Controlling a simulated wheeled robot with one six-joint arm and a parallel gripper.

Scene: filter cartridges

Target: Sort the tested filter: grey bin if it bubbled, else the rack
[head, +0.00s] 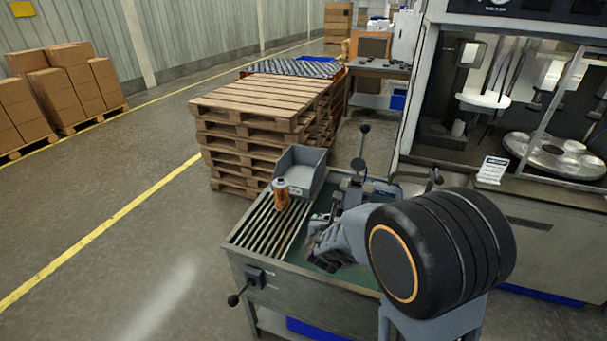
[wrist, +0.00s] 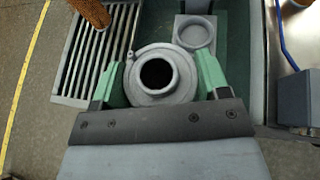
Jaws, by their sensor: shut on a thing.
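An orange filter (head: 282,198) with a pale top stands upright on the slatted rack (head: 258,232). Its orange mesh side also shows at the top left of the wrist view (wrist: 91,12). The grey bin (head: 301,170) stands just behind the rack. My gripper (wrist: 158,78) is shut on a grey round piece (wrist: 156,95) with a dark central opening, between its green fingers. Whether this piece is a filter's end or another part, I cannot tell. In the head view my arm hides most of it.
A grey block with a round shallow recess (wrist: 194,36) lies just beyond the held piece. A blue tube (wrist: 286,40) and a grey box (wrist: 305,97) are at the right. Stacked pallets (head: 265,115) stand behind the bench. A lever (head: 240,292) sticks out at the bench front.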

